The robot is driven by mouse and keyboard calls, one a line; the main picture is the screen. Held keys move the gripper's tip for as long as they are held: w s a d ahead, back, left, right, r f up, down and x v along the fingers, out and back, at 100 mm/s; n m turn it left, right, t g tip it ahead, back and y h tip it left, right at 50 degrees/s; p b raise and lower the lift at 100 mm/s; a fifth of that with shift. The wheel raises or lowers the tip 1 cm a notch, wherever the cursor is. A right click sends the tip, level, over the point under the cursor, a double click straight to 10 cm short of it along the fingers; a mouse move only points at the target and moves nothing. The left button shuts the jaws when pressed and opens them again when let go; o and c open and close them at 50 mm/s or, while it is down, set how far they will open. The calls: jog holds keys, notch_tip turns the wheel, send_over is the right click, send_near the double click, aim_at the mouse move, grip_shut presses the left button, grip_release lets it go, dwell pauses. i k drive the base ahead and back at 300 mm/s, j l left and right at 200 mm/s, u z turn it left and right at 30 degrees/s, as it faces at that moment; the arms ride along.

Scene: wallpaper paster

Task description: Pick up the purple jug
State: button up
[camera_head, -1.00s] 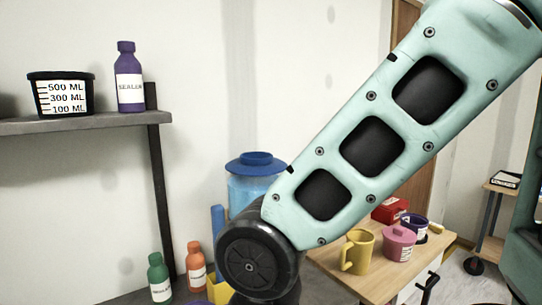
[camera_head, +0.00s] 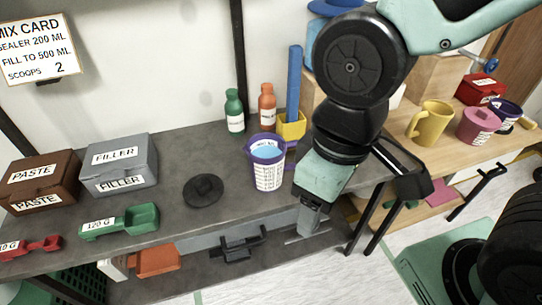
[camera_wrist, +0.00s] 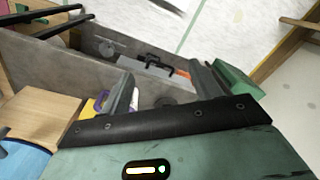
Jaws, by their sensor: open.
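The purple jug (camera_head: 268,165) stands upright on the grey bench in the head view. It has a purple rim and handle, a pale labelled side and blue contents. In the wrist view a small part of the jug (camera_wrist: 101,100) shows left of the left finger, mostly hidden by it. My gripper (camera_wrist: 163,80) is open and empty, its fingers apart over the bench. In the head view my wrist is just right of the jug, and I see no contact between them.
Green (camera_head: 234,110) and orange (camera_head: 267,107) bottles and a yellow holder (camera_head: 291,126) stand behind the jug. A dark round lid (camera_head: 203,190) lies to its left, with the filler box (camera_head: 119,165) beyond. A wooden table with a yellow mug (camera_head: 430,122) is at right.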

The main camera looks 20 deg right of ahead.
aim_at(266, 151)
jog(key=j+z, duration=0.35)
jog(key=j, duration=0.3)
jog(key=j+z, duration=0.4)
jog(key=j, duration=0.2)
jog(key=k+j+z, duration=0.15)
jog(key=j+z, duration=0.2)
jog(key=j, duration=0.25)
